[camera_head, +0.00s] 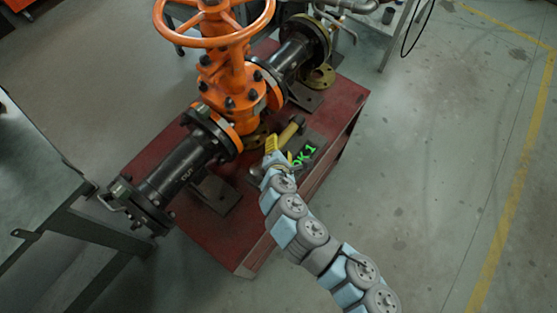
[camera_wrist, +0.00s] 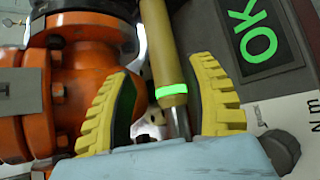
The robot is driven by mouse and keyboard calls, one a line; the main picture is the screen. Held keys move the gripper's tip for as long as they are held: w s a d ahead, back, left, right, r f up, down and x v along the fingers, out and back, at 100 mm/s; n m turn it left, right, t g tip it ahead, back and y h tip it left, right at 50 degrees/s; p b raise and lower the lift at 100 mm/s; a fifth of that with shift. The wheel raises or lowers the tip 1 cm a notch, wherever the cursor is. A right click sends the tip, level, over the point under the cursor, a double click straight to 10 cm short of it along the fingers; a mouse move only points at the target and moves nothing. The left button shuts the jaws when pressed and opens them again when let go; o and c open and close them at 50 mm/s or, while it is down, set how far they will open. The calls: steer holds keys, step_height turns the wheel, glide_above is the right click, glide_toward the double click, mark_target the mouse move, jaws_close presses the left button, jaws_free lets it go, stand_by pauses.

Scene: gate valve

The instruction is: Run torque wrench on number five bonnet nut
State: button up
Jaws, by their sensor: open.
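The orange gate valve (camera_head: 230,75) stands on a red bench, with dark nuts (camera_head: 230,102) around its bonnet flange. I cannot tell which nut is number five. A tan-handled tool (camera_head: 290,131), which looks like the torque wrench, lies beside the valve's right side. In the wrist view its handle (camera_wrist: 163,45) has a green ring and a metal shaft. My gripper (camera_head: 271,145) has yellow ribbed fingers. In the wrist view my gripper (camera_wrist: 165,66) is open, with the handle between the fingers, closer to the right one. The tool's head is hidden.
A dark panel with green "OK" lettering (camera_wrist: 258,38) is close to my right finger; it reads "OK 1" in the head view (camera_head: 304,154). Black flanged pipes (camera_head: 180,170) extend from the valve. A grey table (camera_head: 35,190) stands left. Floor at right is clear.

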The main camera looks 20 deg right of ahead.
steer(key=v, duration=0.8)
steer(key=shift+s+a+r, duration=0.1)
stand_by(0.6)
